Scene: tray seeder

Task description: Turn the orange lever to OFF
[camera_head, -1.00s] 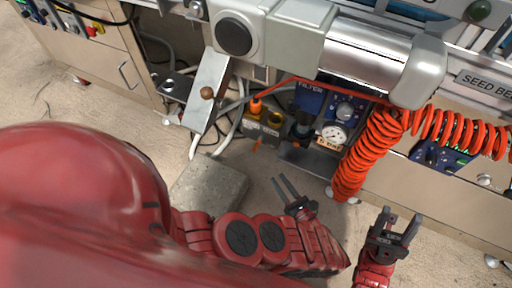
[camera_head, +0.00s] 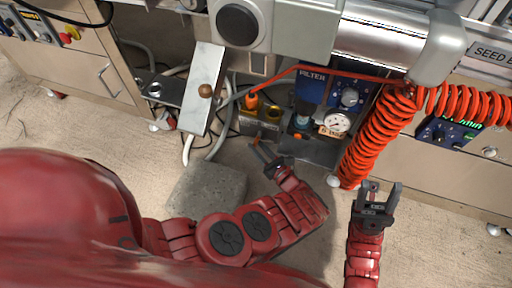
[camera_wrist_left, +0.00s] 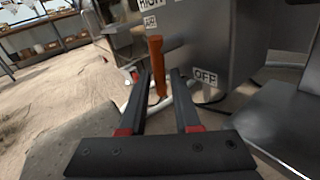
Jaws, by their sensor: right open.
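The orange lever (camera_wrist_left: 157,65) hangs down from a grey metal box in the left wrist view, between an AIR label (camera_wrist_left: 151,25) and an OFF label (camera_wrist_left: 206,77) to its right. In the head view only a small orange bit of the lever (camera_head: 256,141) shows below the valve block. My left gripper (camera_wrist_left: 162,74) is open, and the lever appears between its two fingers, closer to the left one. I cannot tell whether they touch. In the head view the left gripper (camera_head: 258,149) is just below the block. My right gripper (camera_head: 381,187) is open and empty.
A red coiled hose (camera_head: 372,135) hangs right of the left gripper. A pressure gauge (camera_head: 338,122) and blue filter panel (camera_head: 312,84) are above right. A tilted metal plate (camera_head: 203,88) is at upper left. A grey stone slab (camera_head: 206,190) lies on the floor.

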